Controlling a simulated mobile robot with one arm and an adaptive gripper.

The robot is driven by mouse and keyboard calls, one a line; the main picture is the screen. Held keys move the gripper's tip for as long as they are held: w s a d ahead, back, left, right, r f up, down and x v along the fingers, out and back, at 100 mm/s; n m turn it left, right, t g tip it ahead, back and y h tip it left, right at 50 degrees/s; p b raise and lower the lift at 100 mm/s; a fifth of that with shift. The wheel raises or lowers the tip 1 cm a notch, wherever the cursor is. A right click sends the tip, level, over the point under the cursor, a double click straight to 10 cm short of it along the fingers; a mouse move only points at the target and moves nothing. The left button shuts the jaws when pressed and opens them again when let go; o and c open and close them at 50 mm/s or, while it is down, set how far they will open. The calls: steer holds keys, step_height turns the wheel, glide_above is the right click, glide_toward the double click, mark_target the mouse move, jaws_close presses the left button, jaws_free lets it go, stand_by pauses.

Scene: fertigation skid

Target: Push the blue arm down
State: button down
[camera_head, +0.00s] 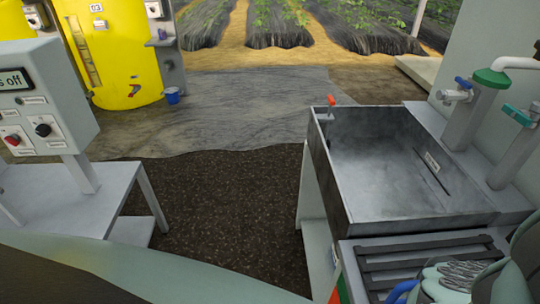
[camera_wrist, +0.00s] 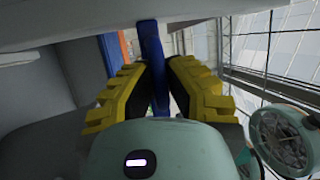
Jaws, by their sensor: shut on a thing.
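In the wrist view the blue arm (camera_wrist: 151,45) is a flat blue bar that runs from the upper middle down between the two yellow-padded fingers of my gripper (camera_wrist: 160,72). The fingers are closed in on it from both sides. Its lower part is hidden behind the gripper body, and I cannot see where it pivots. My gripper's fingers do not show in the head view.
A grey sink (camera_head: 385,160) with a red-handled valve (camera_head: 331,100) at its corner stands at the right. A teal tap lever (camera_head: 519,115) is at the right edge. A control box (camera_head: 42,100) stands on a white table at the left. The floor between is clear.

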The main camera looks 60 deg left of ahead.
steer(key=c, duration=1)
jaws_free()
steer(key=shift+f, duration=0.25)
steer(key=v, duration=1.2)
